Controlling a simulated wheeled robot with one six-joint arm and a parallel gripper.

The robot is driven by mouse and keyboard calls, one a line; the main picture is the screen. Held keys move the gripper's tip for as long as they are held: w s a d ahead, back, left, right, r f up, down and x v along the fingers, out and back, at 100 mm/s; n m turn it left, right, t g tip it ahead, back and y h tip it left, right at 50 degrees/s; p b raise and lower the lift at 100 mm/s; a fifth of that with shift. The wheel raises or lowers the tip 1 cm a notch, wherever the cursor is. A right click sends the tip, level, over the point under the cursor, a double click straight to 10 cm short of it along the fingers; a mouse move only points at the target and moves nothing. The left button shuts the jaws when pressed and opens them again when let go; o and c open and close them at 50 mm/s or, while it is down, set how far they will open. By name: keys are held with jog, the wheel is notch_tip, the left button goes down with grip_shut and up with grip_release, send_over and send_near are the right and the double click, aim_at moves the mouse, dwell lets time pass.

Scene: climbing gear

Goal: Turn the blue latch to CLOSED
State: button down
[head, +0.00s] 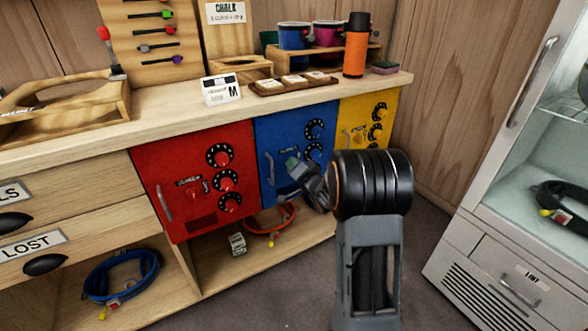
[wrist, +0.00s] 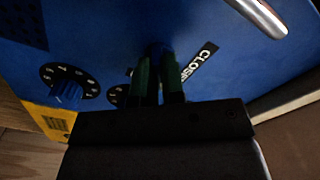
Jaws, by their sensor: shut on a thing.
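The blue door (head: 268,132) sits between a red and a yellow one under the counter. My gripper (head: 292,163) is at the door's front, left of its dials, and partly hides the latch. In the wrist view, the two green fingers of my gripper (wrist: 158,82) are shut on the blue latch (wrist: 158,49). A tilted CLOSED label (wrist: 199,64) shows just right of the fingers. Most of the latch is hidden between and behind the fingers, so its exact angle cannot be told.
A metal door handle (wrist: 262,18) curves at the wrist view's upper right. A blue dial (wrist: 68,88) is at the left. The red door (head: 185,150) and yellow door (head: 385,105) flank the blue one. A glass-fronted fridge (head: 500,180) stands at right.

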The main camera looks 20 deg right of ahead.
jog(key=shift+f+n+b, duration=0.1)
jog(key=shift+n+b, duration=2.55)
jog(key=shift+n, duration=2.75)
jog(key=c, duration=1.2)
grip_release()
jog(key=shift+s+d+p, duration=0.25)
jog(key=shift+s+p, duration=0.4)
jog(key=shift+s, duration=1.65)
jog(key=shift+s+d+p, duration=0.3)
jog(key=shift+s+p, duration=0.3)
jog(key=shift+s, duration=1.7)
jog(key=shift+s+d+p, duration=0.25)
jog(key=shift+s+p, duration=0.4)
jog(key=shift+s, duration=1.65)
